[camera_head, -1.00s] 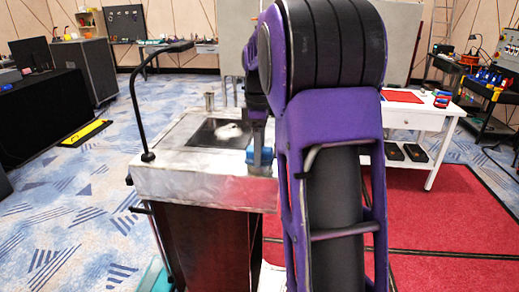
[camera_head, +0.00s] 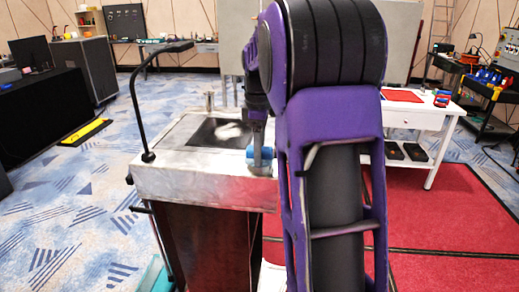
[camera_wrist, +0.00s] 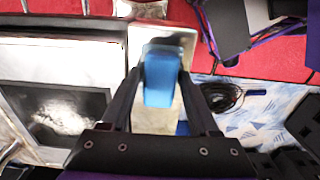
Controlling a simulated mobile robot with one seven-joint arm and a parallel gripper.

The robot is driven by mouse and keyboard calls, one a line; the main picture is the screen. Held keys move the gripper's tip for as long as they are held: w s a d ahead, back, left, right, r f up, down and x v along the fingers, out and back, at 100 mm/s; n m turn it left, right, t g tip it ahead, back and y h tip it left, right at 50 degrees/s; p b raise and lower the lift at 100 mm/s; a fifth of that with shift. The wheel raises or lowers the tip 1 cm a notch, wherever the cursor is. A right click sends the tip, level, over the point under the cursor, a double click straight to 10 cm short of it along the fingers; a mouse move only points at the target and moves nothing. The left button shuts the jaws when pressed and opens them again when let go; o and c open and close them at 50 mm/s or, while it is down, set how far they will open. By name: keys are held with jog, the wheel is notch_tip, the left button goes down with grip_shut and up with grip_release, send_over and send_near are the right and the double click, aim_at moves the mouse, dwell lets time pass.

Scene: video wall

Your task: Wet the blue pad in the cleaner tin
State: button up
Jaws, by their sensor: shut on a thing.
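The blue pad (camera_wrist: 161,78) is between my gripper's fingers (camera_wrist: 160,100) in the wrist view, and the gripper is shut on it. In the head view the blue pad (camera_head: 259,153) is at the right front corner of the metal-topped bench (camera_head: 190,178), partly hidden by my arm. A pale, box-like thing (camera_wrist: 153,120) shows below and around the pad in the wrist view. It may be the cleaner tin; I cannot tell whether the pad touches it or is inside it.
A dark panel with a whitish smear (camera_head: 206,134) lies in the bench top. A black gooseneck lamp (camera_head: 137,100) stands at the bench's left front corner. A coiled dark cable (camera_wrist: 222,97) is right of my gripper. A white table (camera_head: 412,113) stands at the back right.

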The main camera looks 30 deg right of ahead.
notch_tip(320, 180, up, 7)
jog(key=p, duration=0.6)
dwell(0.9)
